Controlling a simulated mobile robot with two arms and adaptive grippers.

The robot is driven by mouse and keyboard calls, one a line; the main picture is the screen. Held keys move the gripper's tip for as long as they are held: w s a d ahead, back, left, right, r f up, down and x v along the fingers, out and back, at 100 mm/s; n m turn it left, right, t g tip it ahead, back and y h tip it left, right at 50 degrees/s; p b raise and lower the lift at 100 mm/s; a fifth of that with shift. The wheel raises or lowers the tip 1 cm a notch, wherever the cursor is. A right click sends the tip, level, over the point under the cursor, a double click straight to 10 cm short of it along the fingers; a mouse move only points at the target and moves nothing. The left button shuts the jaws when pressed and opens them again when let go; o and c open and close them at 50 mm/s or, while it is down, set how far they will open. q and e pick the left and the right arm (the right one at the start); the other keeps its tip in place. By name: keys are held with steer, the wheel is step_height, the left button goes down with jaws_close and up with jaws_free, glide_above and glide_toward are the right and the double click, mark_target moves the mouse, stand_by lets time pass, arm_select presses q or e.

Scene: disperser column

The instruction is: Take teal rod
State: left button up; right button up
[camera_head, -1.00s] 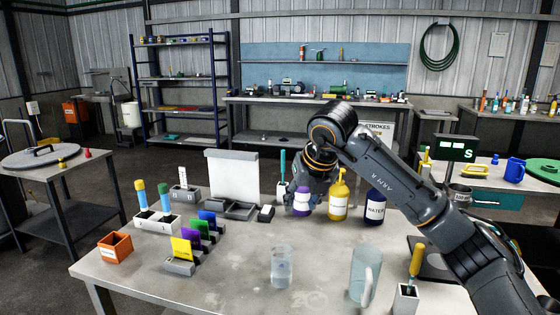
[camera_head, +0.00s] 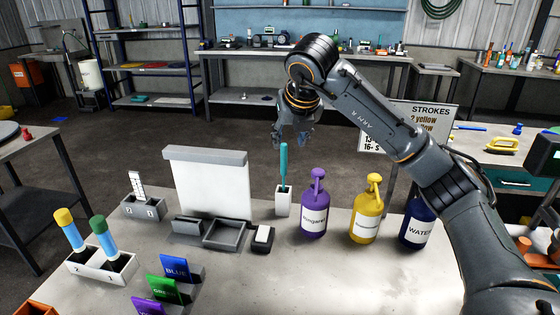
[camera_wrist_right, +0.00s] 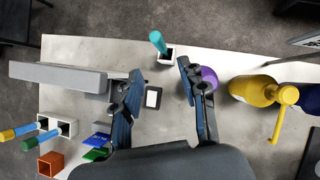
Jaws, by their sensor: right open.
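The teal rod (camera_head: 283,163) stands upright in a small white holder (camera_head: 283,202) near the back edge of the table. In the right wrist view the teal rod (camera_wrist_right: 157,42) shows end-on beyond my fingertips, in its holder (camera_wrist_right: 166,56). My right gripper (camera_head: 292,142) is above the rod in the head view, pointing down, with its fingers apart and empty. In the right wrist view its two fingers (camera_wrist_right: 158,72) are spread, with the rod lying between their lines but farther out. My left gripper is not in view.
Purple (camera_head: 314,212), yellow (camera_head: 367,215) and dark blue (camera_head: 416,222) bottles stand right of the holder. A white board (camera_head: 210,185) and grey trays (camera_head: 225,232) stand left of it. A rack with two blue tubes (camera_head: 102,265) and coloured cards (camera_head: 176,269) are at front left.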

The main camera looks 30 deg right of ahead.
mark_target(285, 160)
steer(key=x, duration=0.7)
steer(key=shift+s+p, duration=0.15)
steer(key=shift+p, duration=0.2)
steer(key=shift+w+f, duration=0.25)
steer(key=shift+f, duration=0.2)
steer(key=p+x, duration=0.1)
steer(key=x, duration=0.3)
steer(key=shift+w+d+f, duration=0.1)
steer(key=shift+w+f, duration=0.15)
steer(key=shift+w, duration=0.05)
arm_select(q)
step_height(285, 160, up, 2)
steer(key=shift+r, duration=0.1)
arm_select(e)
steer(key=shift+s, duration=0.1)
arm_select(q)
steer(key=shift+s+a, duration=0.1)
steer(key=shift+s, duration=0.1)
arm_select(e)
jaws_close()
